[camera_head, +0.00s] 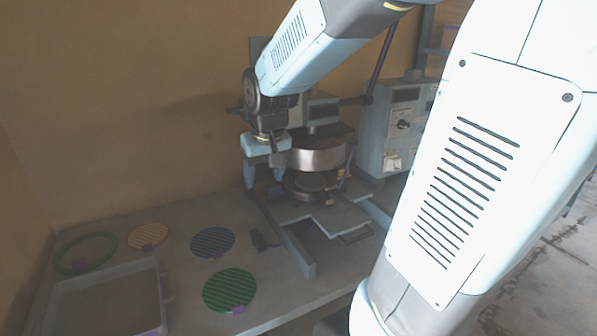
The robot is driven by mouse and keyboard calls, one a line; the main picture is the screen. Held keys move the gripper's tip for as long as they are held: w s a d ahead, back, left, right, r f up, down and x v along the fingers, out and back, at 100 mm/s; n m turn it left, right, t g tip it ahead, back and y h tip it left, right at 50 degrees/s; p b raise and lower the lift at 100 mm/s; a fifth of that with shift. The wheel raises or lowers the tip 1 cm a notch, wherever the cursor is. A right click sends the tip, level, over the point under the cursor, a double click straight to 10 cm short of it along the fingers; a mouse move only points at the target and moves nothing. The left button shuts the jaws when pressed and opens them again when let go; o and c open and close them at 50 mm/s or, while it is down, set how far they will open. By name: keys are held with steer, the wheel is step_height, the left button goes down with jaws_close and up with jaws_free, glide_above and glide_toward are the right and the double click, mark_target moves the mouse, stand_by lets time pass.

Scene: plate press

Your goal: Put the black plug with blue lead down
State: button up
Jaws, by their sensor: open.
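A small black object (260,240), which looks like the plug, lies on the grey table between the blue striped disc and the press frame. Its lead is too small and dark to make out. My gripper (263,180) points down above and behind it, in front of the press. Its fingers are apart and I see nothing between them. The black object is clear of the fingers.
The press (318,155) stands right of my gripper, with a control box (392,125) behind. Blue (213,242), green (230,290) and orange (148,237) discs, a green ring (85,253) and a tray (62,298) occupy the left.

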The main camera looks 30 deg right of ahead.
steer(key=s+r+t, duration=0.1)
steer(key=s+r, duration=0.2)
steer(key=s, duration=0.4)
steer(key=s+d+r+t, duration=0.1)
steer(key=s+r, duration=0.3)
steer(key=s, duration=0.3)
steer(key=shift+s+d, duration=0.2)
steer(key=shift+s, duration=0.05)
stand_by(0.4)
